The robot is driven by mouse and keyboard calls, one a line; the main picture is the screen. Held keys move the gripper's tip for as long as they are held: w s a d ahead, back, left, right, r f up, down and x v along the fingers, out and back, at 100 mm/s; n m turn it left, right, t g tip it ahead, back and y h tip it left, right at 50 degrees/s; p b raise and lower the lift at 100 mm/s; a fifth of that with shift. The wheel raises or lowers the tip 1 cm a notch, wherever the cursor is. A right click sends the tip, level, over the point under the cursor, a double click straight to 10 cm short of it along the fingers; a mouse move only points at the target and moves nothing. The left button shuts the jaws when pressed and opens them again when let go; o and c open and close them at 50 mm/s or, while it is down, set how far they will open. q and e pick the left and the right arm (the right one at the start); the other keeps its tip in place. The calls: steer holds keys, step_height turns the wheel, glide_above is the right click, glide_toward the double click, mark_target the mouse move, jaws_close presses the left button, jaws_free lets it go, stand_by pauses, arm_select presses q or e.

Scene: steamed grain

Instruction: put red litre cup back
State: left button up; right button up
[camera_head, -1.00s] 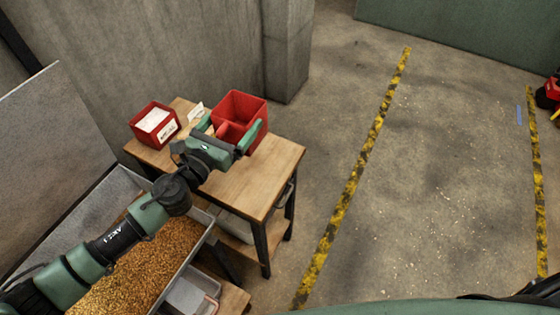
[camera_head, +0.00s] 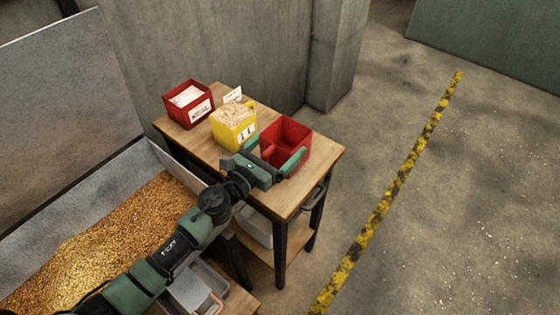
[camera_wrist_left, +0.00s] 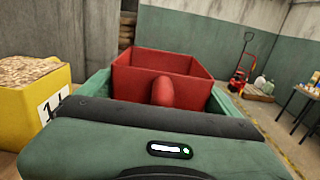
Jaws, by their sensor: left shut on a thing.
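The red litre cup (camera_head: 286,137) is an open-topped square red box at the right part of the small wooden table. My left gripper (camera_head: 279,157) is shut on it, with green fingers on either side. In the left wrist view the red cup (camera_wrist_left: 165,65) shows upright between the green fingers (camera_wrist_left: 160,95), with a rounded red handle facing me. I cannot tell whether its base touches the tabletop. My right gripper is not in view.
A yellow box with pale contents (camera_head: 233,128) stands just left of the cup. A red box with white contents (camera_head: 188,108) is farther left, with a small white card (camera_head: 233,95) behind. The wooden tabletop (camera_head: 309,172) is bare at front right. A grain trough (camera_head: 60,225) is at left.

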mark_target(274, 161)
arm_select(q)
steer(key=shift+f+b, duration=1.1)
steer(key=shift+f, duration=0.9)
steer(key=shift+f, duration=0.2)
steer(key=o, duration=1.8)
steer(key=shift+c, duration=0.2)
steer(key=shift+r, duration=0.15)
